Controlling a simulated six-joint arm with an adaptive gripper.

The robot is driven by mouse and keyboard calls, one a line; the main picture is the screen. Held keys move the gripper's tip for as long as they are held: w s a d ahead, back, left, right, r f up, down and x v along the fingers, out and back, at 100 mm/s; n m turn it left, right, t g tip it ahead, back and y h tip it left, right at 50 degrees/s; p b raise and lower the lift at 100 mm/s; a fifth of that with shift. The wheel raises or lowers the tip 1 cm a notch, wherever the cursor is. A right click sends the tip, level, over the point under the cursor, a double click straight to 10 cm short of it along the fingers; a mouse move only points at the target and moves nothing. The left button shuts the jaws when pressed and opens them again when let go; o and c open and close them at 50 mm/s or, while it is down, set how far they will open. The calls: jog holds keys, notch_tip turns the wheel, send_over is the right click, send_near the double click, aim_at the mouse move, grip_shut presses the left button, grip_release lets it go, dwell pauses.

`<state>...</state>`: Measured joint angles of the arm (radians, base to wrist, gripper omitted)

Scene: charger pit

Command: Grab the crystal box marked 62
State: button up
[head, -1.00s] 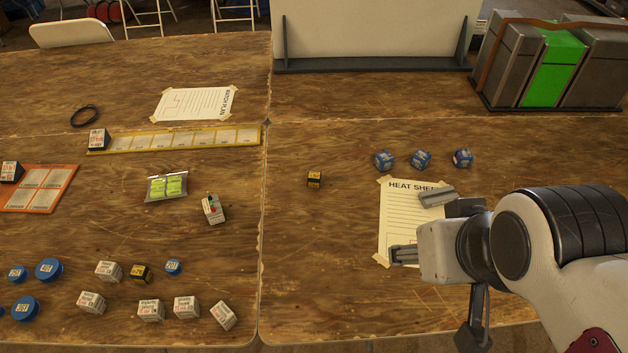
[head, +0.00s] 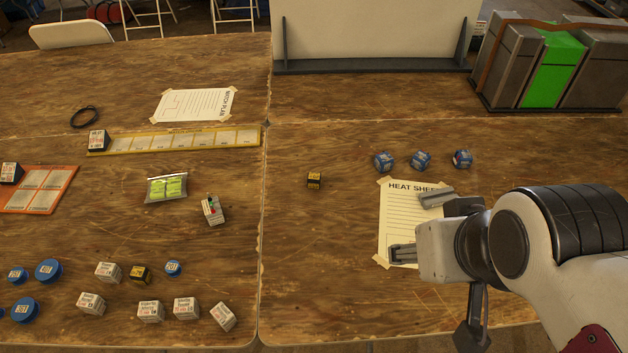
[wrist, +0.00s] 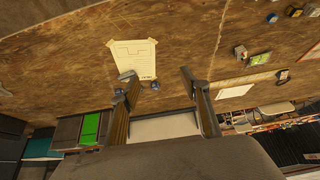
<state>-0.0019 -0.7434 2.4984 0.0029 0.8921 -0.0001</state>
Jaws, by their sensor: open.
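Several small white boxes with printed labels lie at the front left of the table, among them one box (head: 108,271) and another (head: 223,316). A black and yellow box (head: 140,274) sits among them, and a second black and yellow box (head: 314,180) stands alone near the middle. The printing is too small to tell which box is marked 62. My gripper (head: 420,225) is open and empty above the heat sheet (head: 396,220), right of these boxes. In the wrist view its two fingers (wrist: 157,78) are spread wide with nothing between them.
Several blue round pieces (head: 48,268) lie at the front left. Three blue blocks (head: 420,159) stand behind the heat sheet. A yellow strip (head: 180,138), an orange tray (head: 65,177) and a green packet (head: 166,188) lie left. The table's front middle is clear.

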jog(key=w+a+f+t+y, duration=0.1)
jog(key=w+a+f, duration=0.25)
jog(key=w, duration=0.65)
jog(key=w+a+f+m+t, duration=0.15)
jog(key=w+a, duration=0.25)
jog(key=w, duration=0.6)
jog(key=w+a+f+t+y, duration=0.1)
jog(key=w+a+f, duration=0.25)
jog(key=w, duration=0.55)
jog(key=w+a+f+t+h, duration=0.2)
jog(key=w+a+f, duration=0.1)
jog(key=w+f, duration=0.6)
jog(key=t+h, duration=0.2)
send_near(316, 179)
jog(key=w, duration=0.1)
jog(key=w+m, duration=0.1)
jog(key=w, duration=0.1)
jog(key=shift+r, duration=0.25)
jog(key=shift+s+d+f+h, duration=0.1)
jog(key=shift+f+h, duration=0.05)
jog(key=shift+f, duration=0.3)
jog(key=shift+s+d+f+h, duration=0.1)
jog(key=shift+f+h, duration=0.05)
jog(key=shift+f, duration=0.3)
jog(key=shift+w, duration=0.1)
jog(key=shift+x, duration=1.2)
